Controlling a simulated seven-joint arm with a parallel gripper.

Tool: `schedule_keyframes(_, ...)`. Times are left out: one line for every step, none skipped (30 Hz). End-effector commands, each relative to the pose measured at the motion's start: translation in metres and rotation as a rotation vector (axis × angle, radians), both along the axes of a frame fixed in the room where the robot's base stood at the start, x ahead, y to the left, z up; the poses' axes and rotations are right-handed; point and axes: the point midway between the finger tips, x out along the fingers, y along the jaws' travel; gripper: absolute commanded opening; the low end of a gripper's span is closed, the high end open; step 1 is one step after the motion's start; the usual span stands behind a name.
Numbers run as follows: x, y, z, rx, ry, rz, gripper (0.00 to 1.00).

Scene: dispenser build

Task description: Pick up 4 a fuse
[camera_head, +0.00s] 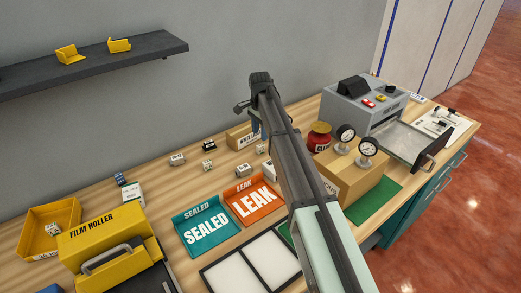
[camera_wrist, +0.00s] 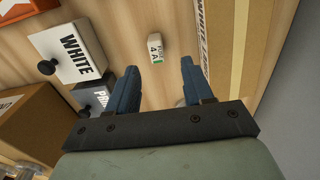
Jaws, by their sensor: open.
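A small white fuse marked 4A (camera_wrist: 155,48), with a green band at one end, lies on the wooden bench in the wrist view. My gripper (camera_wrist: 159,67) is open, with its two blue fingers apart and nothing between them. The fuse shows just beyond the fingertips, roughly centred in the gap. In the head view my arm covers much of this area, and my gripper (camera_head: 256,128) shows only as a bit of blue beside the arm. A small pale piece (camera_head: 262,149) shows there near it, its label too small to read.
A cardboard box (camera_wrist: 225,40) stands close right of the fuse. A block marked WHITE (camera_wrist: 68,50) with a black knob stands to its left. Several small pieces lie left of my arm, behind the SEALED (camera_head: 207,230) and LEAK (camera_head: 254,202) trays. A gauge box (camera_head: 348,180) stands right.

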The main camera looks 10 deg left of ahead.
Motion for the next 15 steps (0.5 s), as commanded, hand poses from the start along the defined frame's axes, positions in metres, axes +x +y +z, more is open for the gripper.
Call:
schedule_keyframes(-0.001, 0.000, -0.008, -0.001, 0.001, 0.000, 0.51)
schedule_keyframes(0.000, 0.000, -0.011, 0.000, 0.000, 0.000, 0.51)
schedule_keyframes(0.000, 0.000, -0.015, 0.000, 0.000, 0.000, 0.51)
schedule_keyframes(0.000, 0.000, -0.017, 0.000, 0.000, 0.000, 0.51)
schedule_keyframes(0.000, 0.000, -0.019, 0.000, 0.000, 0.000, 0.51)
schedule_keyframes(0.000, 0.000, -0.020, 0.000, 0.000, 0.000, 0.51)
schedule_keyframes(0.000, 0.000, -0.021, 0.000, 0.000, 0.000, 0.51)
schedule_keyframes(-0.001, 0.000, -0.022, 0.000, 0.000, 0.000, 0.51)
schedule_keyframes(-0.001, 0.000, -0.024, 0.000, 0.000, 0.000, 0.51)
schedule_keyframes(-0.002, -0.001, -0.026, 0.000, 0.000, 0.000, 0.51)
schedule_keyframes(-0.002, -0.001, -0.028, 0.000, 0.000, 0.000, 0.51)
schedule_keyframes(-0.003, -0.001, -0.032, 0.000, 0.000, 0.000, 0.51)
schedule_keyframes(-0.004, -0.002, -0.035, 0.000, 0.000, 0.000, 0.51)
schedule_keyframes(-0.004, -0.002, -0.039, 0.000, 0.000, 0.000, 0.51)
schedule_keyframes(-0.005, -0.002, -0.045, 0.000, 0.000, 0.000, 0.51)
